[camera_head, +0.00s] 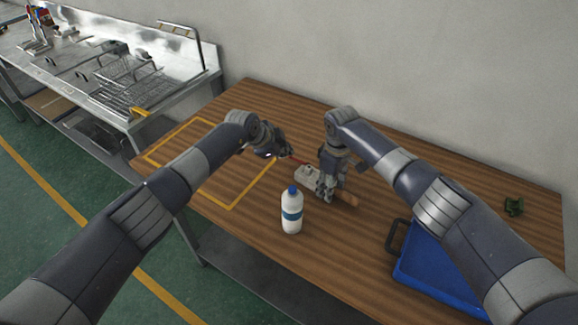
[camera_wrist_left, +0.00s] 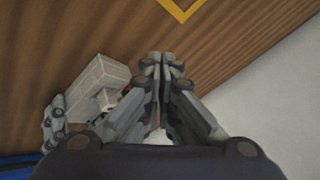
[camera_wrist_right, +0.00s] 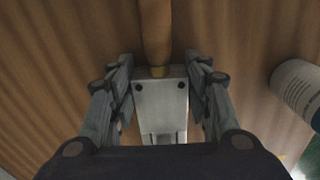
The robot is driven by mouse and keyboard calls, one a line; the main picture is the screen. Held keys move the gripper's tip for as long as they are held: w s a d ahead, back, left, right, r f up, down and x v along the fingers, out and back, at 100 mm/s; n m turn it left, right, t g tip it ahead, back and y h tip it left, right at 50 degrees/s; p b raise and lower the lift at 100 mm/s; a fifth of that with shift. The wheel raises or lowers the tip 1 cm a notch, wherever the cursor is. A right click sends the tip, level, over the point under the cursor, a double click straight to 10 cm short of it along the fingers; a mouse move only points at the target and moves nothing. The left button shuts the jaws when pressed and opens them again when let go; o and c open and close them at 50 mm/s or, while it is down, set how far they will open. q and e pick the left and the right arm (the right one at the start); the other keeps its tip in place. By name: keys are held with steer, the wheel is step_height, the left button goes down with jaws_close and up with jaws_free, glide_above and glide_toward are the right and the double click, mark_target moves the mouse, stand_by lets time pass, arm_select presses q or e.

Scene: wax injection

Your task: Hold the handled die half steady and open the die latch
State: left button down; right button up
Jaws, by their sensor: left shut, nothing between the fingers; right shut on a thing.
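The metal die (camera_head: 306,175) lies on the wooden table, with its wooden handle (camera_head: 346,198) pointing right. My right gripper (camera_head: 325,188) is shut on the handled die half; in the right wrist view its fingers flank the grey block (camera_wrist_right: 160,100), with the handle (camera_wrist_right: 155,35) beyond. A thin red part (camera_head: 298,160), seemingly the latch, extends from the die toward my left gripper (camera_head: 284,154). My left gripper is shut and empty beside the die; its fingertips (camera_wrist_left: 155,58) meet in the left wrist view, right of the die (camera_wrist_left: 95,85). Whether it touches the red part is unclear.
A white bottle with a blue cap (camera_head: 292,212) stands just in front of the die. A blue tray (camera_head: 430,262) is at the right front, and a small green object (camera_head: 513,206) at the far right. A yellow-outlined area (camera_head: 232,207) on the left is clear.

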arm_select(q)
steer(key=shift+w, duration=0.3)
steer(key=shift+d, duration=0.1)
stand_by(0.4)
steer(key=shift+s+d, duration=0.4)
steer(key=shift+s, duration=0.25)
